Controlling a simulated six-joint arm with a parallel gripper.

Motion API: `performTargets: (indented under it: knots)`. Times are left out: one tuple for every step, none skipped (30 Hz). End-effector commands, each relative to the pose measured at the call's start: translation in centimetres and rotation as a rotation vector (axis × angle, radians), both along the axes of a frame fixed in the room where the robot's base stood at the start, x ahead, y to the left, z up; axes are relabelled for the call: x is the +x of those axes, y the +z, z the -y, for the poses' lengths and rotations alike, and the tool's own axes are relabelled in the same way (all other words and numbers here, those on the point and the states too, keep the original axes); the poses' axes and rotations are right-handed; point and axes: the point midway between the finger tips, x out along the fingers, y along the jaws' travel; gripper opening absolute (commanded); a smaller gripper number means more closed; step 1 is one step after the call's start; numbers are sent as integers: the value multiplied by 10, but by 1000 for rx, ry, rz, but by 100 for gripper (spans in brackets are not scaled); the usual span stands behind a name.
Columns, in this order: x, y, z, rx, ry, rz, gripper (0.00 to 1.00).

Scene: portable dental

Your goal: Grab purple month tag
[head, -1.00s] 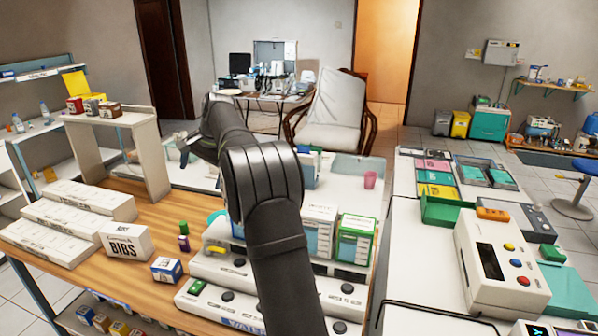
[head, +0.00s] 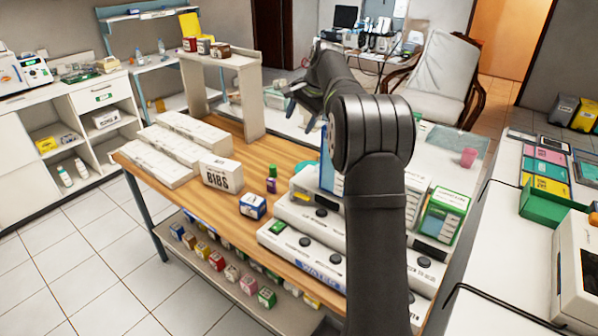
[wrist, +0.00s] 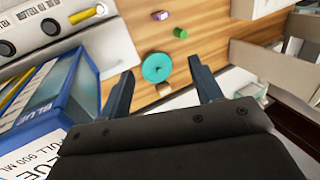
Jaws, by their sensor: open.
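A small purple piece (head: 271,185) stands on the wooden table beside a small green one (head: 271,171). I cannot read any month on it, so I cannot be sure it is the tag. In the wrist view the purple piece (wrist: 160,15) lies near the top, with the green piece (wrist: 180,32) close by. My gripper (head: 300,104) is open and empty, raised over the far part of the table. In the wrist view my gripper's two fingers (wrist: 161,74) are apart, with a teal round thing (wrist: 156,66) beyond them and the purple piece farther off.
A blue-framed box (wrist: 62,98) stands close left of the fingers. White boxes (head: 182,143), a BIBS box (head: 221,173) and a blue-white box (head: 253,206) sit on the table (head: 225,204). White devices (head: 300,242) line its right. Several coloured boxes fill the lower shelf (head: 222,262).

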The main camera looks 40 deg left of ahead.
Motion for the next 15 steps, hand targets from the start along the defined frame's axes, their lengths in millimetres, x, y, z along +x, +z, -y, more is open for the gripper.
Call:
performTargets:
  knots:
    - [-1,-2,-1,-4,0,2,59]
    - [-2,-5,-3,-11,0,6,59]
    - [-4,-11,-7,-27,-2,17,59]
    - [-6,-18,-11,-44,-4,27,59]
    - [-8,-26,-15,-64,-6,42,59]
    - [-13,-38,-23,-97,-8,70,59]
    - [-16,-48,-29,-124,-9,97,59]
    - [-20,-59,-36,-152,-10,125,59]
    - [-26,-73,-45,-188,-9,169,59]
    - [-30,-83,-52,-214,-4,205,59]
    - [-35,-92,-59,-235,1,242,59]
    - [-41,-104,-69,-261,9,290,59]
    - [-46,-112,-75,-279,16,325,59]
    - [-50,-118,-81,-292,23,358,59]
    - [-56,-126,-89,-306,36,402,59]
